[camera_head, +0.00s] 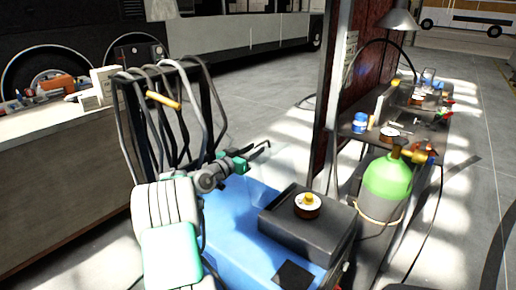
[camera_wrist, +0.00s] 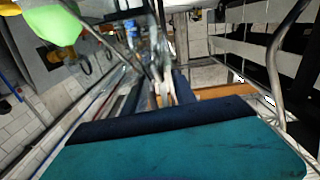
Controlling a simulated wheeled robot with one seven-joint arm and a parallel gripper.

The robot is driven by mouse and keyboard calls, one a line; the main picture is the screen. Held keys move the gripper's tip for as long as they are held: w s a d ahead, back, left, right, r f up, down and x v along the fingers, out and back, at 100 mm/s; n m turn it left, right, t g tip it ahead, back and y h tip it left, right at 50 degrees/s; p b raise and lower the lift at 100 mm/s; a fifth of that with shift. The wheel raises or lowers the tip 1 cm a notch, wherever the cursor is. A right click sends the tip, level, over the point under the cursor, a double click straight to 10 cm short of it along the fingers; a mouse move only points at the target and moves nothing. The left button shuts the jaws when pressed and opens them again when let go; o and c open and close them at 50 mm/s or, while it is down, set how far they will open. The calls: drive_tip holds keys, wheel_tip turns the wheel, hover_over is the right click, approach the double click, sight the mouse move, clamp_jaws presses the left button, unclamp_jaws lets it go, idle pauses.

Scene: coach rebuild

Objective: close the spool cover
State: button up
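A blue machine body (camera_head: 232,225) stands low in the middle of the head view, with a dark grey box-like part (camera_head: 325,232) on its right side. I cannot tell for certain which panel is the spool cover or how far open it is; no spool shows clearly. My gripper (camera_head: 264,150) is above and behind the blue body, its thin dark fingers spread and pointing right, with nothing between them. It is apart from the grey part. In the wrist view my teal wrist housing fills the bottom and the fingers are hard to make out.
A round brown item with a yellow top (camera_head: 307,205) sits on the grey part. A green gas cylinder (camera_head: 388,185) stands to the right. A rack with looped hoses and an orange handle (camera_head: 163,100) stands behind my arm. A cluttered bench (camera_head: 375,138) is at the back right.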

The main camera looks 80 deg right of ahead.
drive_tip(key=shift+x, duration=1.5)
drive_tip(key=shift+c, duration=0.4)
drive_tip(key=c, duration=0.6)
clamp_jaws()
drive_tip(key=shift+w, duration=0.1)
